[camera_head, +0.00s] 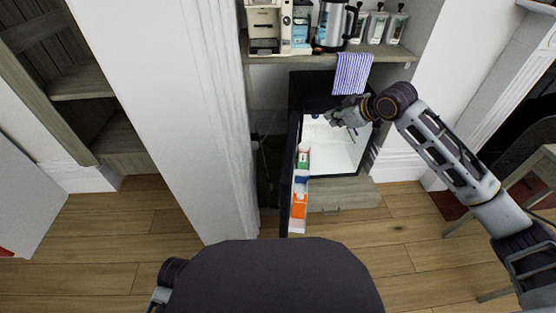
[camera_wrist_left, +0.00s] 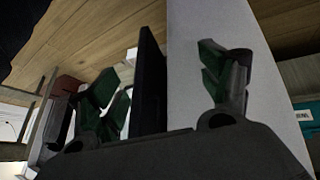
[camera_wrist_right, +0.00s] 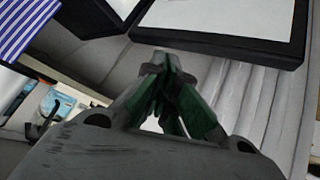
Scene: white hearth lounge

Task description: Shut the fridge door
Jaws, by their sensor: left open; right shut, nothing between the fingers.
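The small black fridge (camera_head: 291,88) stands under the counter with its white interior (camera_head: 338,148) exposed. Its door (camera_head: 288,180) stands open toward me, seen nearly edge-on, with its loaded shelves facing right. My right gripper (camera_head: 333,117) is shut and empty, in front of the upper part of the fridge opening. It also shows in the right wrist view (camera_wrist_right: 168,75), below a black-framed white panel. My left gripper shows in the left wrist view (camera_wrist_left: 160,75) with its fingers wide apart. A dark upright slab, perhaps the door, shows between them; contact cannot be told. Its fingers are hidden in the head view.
A counter (camera_head: 395,53) above the fridge carries a coffee machine (camera_head: 264,25), a kettle (camera_head: 333,25) and jars. A striped towel (camera_head: 352,73) hangs from its edge. A white wall (camera_head: 175,90) stands left of the door.

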